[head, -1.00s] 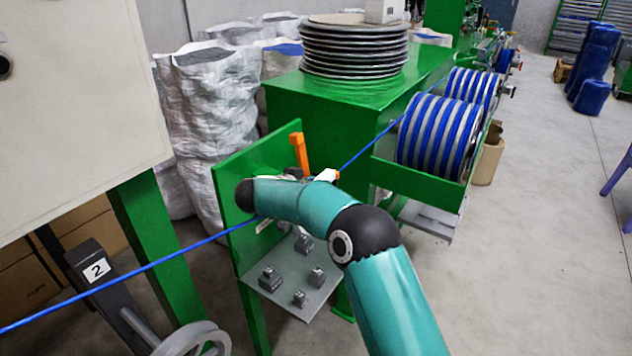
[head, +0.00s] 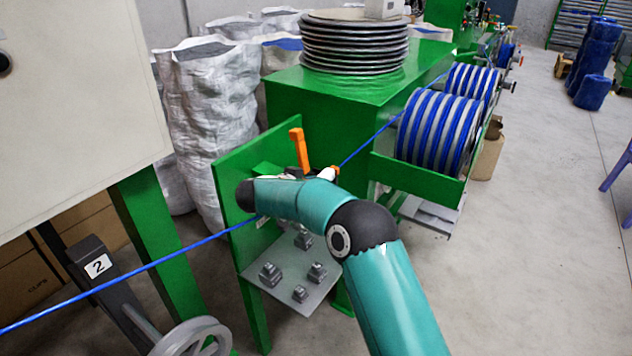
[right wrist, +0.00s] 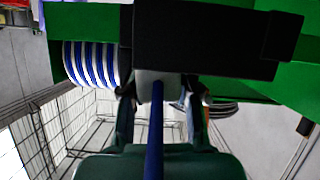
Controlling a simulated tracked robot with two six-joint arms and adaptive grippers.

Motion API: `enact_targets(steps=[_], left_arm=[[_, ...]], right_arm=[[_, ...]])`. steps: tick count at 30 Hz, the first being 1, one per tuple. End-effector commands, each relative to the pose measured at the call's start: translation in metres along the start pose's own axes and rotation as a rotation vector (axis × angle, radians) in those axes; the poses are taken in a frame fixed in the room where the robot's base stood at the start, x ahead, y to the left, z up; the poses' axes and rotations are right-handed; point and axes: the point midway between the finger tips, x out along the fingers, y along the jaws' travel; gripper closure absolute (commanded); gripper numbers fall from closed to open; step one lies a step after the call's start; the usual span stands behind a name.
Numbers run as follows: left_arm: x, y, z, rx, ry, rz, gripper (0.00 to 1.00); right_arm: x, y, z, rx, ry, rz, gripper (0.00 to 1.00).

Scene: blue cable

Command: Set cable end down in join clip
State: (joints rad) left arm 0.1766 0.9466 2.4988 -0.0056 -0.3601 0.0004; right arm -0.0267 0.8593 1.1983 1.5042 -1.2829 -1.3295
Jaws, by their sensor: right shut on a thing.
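The blue cable (head: 130,270) runs from the lower left to the green panel (head: 235,180), goes out of sight behind my right arm, and a blue line continues up to the reels. In the right wrist view the cable (right wrist: 155,140) runs between the fingers of my right gripper (right wrist: 157,92), which is shut on it. A dark block (right wrist: 205,40) lies just beyond the fingertips; I cannot tell if it is the join clip. In the head view my right arm hides its gripper and most of the clamp area under the orange lever (head: 299,150). My left gripper is not in view.
A grey shelf (head: 287,262) with several small dark blocks sits below my right arm. Blue-and-white striped reels (head: 437,135) stand behind, beside a green machine (head: 330,105). A post marked 2 (head: 98,266) and a wheel stand at lower left.

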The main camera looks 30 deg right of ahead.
Motion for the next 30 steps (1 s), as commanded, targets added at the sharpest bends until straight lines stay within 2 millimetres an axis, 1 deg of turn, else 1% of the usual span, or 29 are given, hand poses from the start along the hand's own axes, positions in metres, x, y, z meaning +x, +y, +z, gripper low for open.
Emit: enact_targets(steps=[2, 3, 7, 8, 16, 20, 26, 30], left_arm=[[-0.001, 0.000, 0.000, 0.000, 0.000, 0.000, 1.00], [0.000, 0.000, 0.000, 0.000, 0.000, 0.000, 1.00], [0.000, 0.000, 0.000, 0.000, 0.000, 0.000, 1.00], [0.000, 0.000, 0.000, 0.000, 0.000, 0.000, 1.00], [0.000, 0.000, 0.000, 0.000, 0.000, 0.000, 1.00], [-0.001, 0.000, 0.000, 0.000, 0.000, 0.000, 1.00], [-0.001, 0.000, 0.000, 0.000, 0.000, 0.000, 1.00], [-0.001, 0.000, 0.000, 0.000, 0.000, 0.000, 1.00]], right_arm=[[0.001, 0.000, 0.001, 0.000, 0.000, 0.000, 1.00], [0.001, 0.000, 0.001, 0.000, 0.000, 0.000, 0.65], [0.000, 0.000, 0.001, 0.000, 0.000, 0.000, 0.43], [0.000, 0.000, 0.001, 0.000, 0.000, 0.000, 0.40], [0.000, -0.001, 0.002, -0.001, -0.001, -0.001, 0.40], [-0.003, -0.001, 0.001, -0.001, 0.000, -0.001, 0.40], [-0.024, -0.002, 0.001, 0.000, 0.000, -0.003, 0.40], [-0.046, -0.003, 0.001, -0.001, 0.001, -0.004, 0.40]])
